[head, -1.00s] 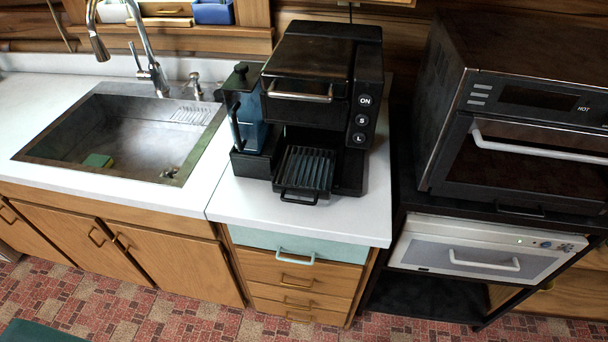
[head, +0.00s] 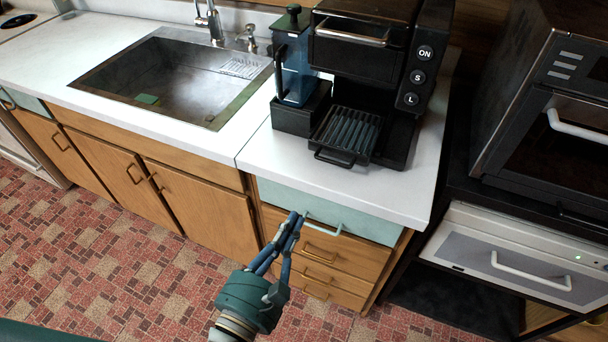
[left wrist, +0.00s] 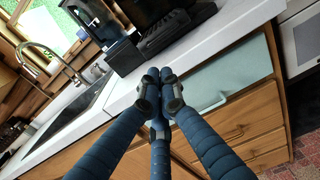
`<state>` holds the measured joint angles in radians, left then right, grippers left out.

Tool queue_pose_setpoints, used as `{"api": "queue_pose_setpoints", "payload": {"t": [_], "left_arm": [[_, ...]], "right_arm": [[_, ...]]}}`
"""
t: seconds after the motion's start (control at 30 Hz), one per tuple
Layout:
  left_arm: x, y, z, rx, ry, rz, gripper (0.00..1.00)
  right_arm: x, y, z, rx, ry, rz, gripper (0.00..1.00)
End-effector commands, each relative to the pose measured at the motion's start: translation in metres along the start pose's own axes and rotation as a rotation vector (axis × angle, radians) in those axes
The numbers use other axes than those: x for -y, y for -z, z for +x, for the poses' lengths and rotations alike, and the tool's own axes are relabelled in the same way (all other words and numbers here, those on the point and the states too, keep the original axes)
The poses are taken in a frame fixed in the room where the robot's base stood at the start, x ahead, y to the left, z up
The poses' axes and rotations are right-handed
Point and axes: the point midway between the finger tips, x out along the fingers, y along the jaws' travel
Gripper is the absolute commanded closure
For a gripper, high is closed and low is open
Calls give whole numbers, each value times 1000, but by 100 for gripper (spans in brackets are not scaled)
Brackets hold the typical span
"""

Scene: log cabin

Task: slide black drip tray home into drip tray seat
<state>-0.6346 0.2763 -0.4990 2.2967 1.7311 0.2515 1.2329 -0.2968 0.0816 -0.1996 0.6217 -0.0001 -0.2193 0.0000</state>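The black drip tray (head: 350,132), with a ribbed grate and a front loop handle (head: 335,158), lies at the foot of the black coffee machine (head: 372,45). Its front end sticks out past the machine's base; its rear end is under the machine's overhang. The drip tray seat is mostly hidden by the tray and machine. My left gripper (head: 294,218) is in front of the counter, below the tray and apart from it. Its fingers are together and empty; they also show closed in the left wrist view (left wrist: 159,80). My right gripper is not in view.
A blue water tank (head: 295,65) stands at the machine's left. The white counter (head: 380,190) is clear in front of the tray. Below are a pale green drawer with a handle (head: 322,226) and wooden drawers. A sink (head: 180,75) is left, an oven (head: 550,120) right.

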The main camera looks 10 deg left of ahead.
Motion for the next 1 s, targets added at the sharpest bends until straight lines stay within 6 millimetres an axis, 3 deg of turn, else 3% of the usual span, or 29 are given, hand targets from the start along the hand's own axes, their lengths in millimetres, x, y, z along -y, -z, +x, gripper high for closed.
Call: {"api": "queue_pose_setpoints", "payload": {"t": [0.1, 0.23, 0.7, 1.0], "left_arm": [[-2, -15, 0, 16, -5, -84, 100], [-2, -20, 14, 19, -5, -89, 100], [-3, -20, 109, 19, -5, -84, 100], [-2, -18, 136, 17, -4, -84, 100]], "right_arm": [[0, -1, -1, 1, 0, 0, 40], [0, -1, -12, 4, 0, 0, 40], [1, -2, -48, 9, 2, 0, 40], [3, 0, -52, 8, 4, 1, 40]]}}
